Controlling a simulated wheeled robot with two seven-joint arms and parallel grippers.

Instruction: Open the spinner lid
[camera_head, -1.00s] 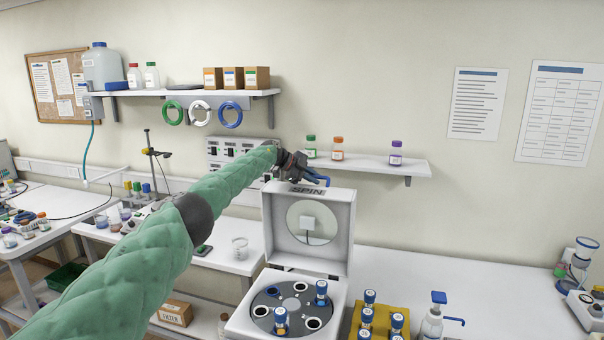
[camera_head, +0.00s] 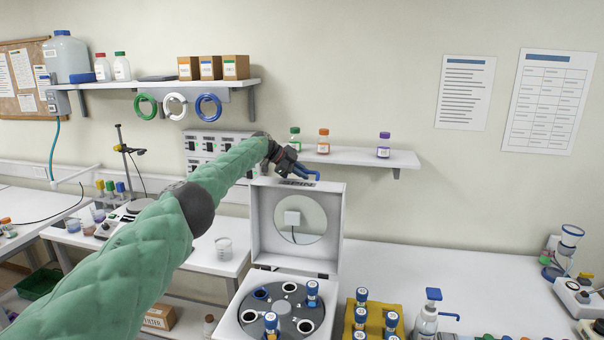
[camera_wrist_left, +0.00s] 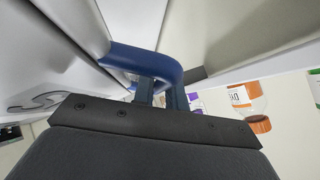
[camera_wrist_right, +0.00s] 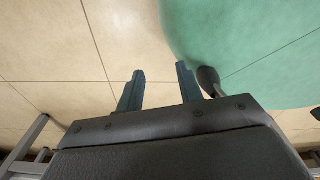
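The white spinner (camera_head: 232,318) stands on the bench with its lid (camera_head: 262,215) raised upright. The lid has a round window, and its blue handle (camera_head: 318,178) is at the top edge. The grey rotor (camera_head: 290,311) is exposed, with blue-capped tubes in some of its holes. My left gripper (camera_head: 306,172) is at the lid's top edge. In the left wrist view, its fingers (camera_wrist_left: 161,95) are close together on the blue handle (camera_wrist_left: 140,60), which partly hides behind them. My right gripper (camera_wrist_right: 160,88) is open and empty over the tiled floor, outside the head view.
A yellow rack (camera_head: 375,325) of blue-capped tubes and a pump bottle (camera_head: 427,315) stand right of the spinner. A wall shelf (camera_head: 365,157) with several small bottles is just behind the lid. A beaker (camera_head: 223,248) stands to the left. The bench behind the rack is clear.

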